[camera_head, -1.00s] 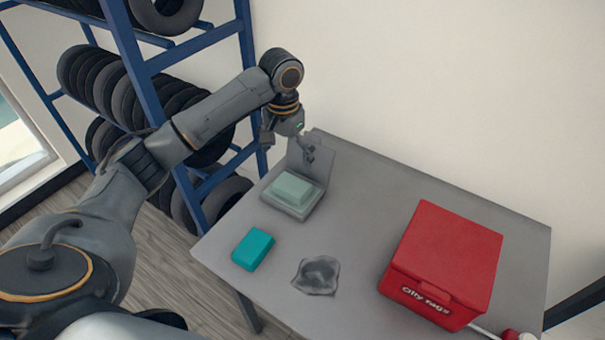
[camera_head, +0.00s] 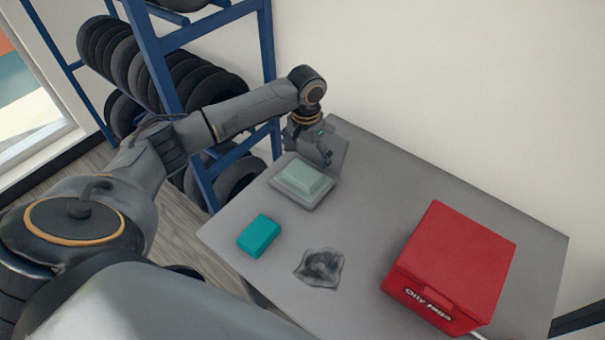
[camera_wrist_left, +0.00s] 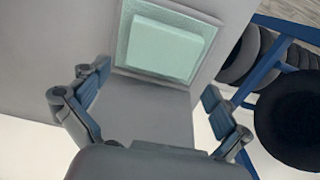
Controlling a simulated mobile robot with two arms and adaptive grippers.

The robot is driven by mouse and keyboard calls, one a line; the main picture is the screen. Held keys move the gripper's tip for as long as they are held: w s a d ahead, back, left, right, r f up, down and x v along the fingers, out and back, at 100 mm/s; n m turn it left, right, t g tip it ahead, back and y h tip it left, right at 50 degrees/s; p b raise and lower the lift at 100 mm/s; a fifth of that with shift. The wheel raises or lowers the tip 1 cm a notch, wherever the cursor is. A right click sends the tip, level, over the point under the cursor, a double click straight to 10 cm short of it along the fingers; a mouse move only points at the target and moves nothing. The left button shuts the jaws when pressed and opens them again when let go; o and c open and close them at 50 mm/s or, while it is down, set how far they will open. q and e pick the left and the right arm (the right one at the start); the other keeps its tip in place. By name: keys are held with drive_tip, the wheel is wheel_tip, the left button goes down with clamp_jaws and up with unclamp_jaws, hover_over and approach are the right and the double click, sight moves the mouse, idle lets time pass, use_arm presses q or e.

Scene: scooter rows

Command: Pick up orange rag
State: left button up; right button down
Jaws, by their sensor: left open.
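No orange rag shows in any view. My left gripper (camera_head: 322,157) is above the far left part of the table, just behind a pale green block (camera_head: 303,179) in a shallow grey holder (camera_head: 283,197) with an upright back plate. In the left wrist view its two fingers (camera_wrist_left: 155,97) are spread apart with nothing between them, and the pale green block (camera_wrist_left: 165,45) shows beyond them. My right gripper is not in view.
A red lidded box (camera_head: 455,262) with "Oily rags" lettering stands at the table's right. A teal block (camera_head: 259,236) lies near the left edge. A blue rack (camera_head: 268,60) with black tyres stands behind and left of the table. The table's middle (camera_head: 385,190) is clear.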

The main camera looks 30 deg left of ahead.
sight(305, 170)
use_arm(q)
wheel_tip(305, 170, down, 4)
drive_tip(key=shift+a+r+p, duration=0.1)
drive_tip(key=shift+r+p, duration=0.05)
drive_tip(key=shift+p, duration=0.2)
drive_tip(key=shift+f, duration=0.2)
drive_tip(key=c, duration=0.7)
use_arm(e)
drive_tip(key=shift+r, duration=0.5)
use_arm(q)
drive_tip(key=shift+r, duration=0.1)
